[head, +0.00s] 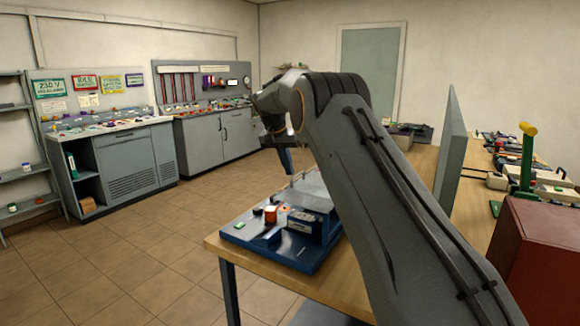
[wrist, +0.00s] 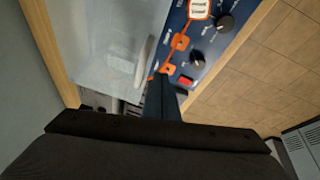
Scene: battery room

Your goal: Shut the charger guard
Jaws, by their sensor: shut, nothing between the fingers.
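The charger (head: 290,250) is a blue unit at the near left corner of the wooden table. Its clear guard (head: 312,192) shows as a pale see-through panel on the charger's far side; its exact angle is hard to tell. In the wrist view the guard (wrist: 105,42) fills the upper left, with a pale bar along its right side. Beside it lies the blue control face (wrist: 212,45) with black knobs, orange markings and a red button. My gripper (head: 288,172) is shut and empty, pointing down above the charger. Its fingers (wrist: 160,80) overlap the guard's edge in the wrist view; contact is unclear.
A grey upright divider (head: 452,150) stands on the table to the right of my arm. A dark red box (head: 535,250) and a green stand with a yellow top (head: 526,150) are farther right. Grey cabinets (head: 125,160) line the back wall. The tiled floor at left is clear.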

